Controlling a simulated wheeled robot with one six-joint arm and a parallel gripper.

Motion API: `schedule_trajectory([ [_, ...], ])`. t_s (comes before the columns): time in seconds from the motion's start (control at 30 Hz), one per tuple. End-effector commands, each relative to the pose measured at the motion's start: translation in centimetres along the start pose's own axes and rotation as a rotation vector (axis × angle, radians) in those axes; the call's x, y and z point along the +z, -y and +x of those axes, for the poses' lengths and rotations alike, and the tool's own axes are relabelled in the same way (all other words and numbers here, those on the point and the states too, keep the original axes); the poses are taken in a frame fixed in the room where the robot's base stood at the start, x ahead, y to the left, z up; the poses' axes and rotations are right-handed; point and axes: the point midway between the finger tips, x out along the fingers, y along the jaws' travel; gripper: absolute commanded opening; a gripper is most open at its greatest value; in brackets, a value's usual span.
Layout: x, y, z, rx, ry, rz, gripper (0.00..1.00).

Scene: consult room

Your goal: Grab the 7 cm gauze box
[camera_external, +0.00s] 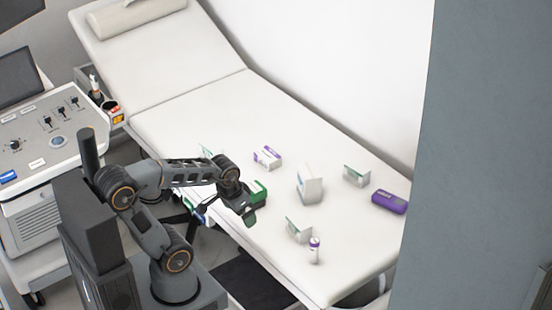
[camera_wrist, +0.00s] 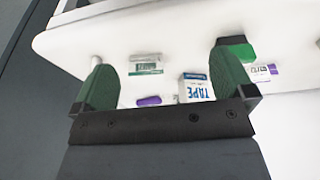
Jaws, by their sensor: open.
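Several small boxes lie on the white couch, and I cannot read which is the 7 cm gauze box. A green-and-white box (camera_external: 298,230) stands near the couch's front edge; a similar one (camera_external: 356,175) is farther back, and part of another (camera_external: 208,152) shows behind my arm. A green box (camera_external: 259,190) is just behind my gripper (camera_external: 228,207), partly hidden by it. In the wrist view, a green-and-white box (camera_wrist: 146,65) appears between the spread green fingers of my gripper (camera_wrist: 160,58). The green box (camera_wrist: 238,48) is partly covered by the right finger. The gripper is open and empty.
On the couch (camera_external: 190,120) are a white tape box (camera_external: 309,185), a purple-and-white box (camera_external: 267,157), a purple case (camera_external: 390,201) and a small bottle (camera_external: 314,250). A console (camera_external: 40,140) stands left. A grey panel (camera_external: 480,150) blocks the right.

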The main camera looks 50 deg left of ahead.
Motion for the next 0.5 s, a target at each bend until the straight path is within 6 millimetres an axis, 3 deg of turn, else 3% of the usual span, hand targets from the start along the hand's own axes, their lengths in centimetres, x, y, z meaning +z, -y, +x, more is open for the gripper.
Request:
schedule_trajectory([
  [0.37, 0.0, 0.1, 0.0, -0.001, 0.000, -0.005, 1.00],
  [0.5, 0.2, 2.1, 0.6, -0.021, 0.028, -0.083, 1.00],
])
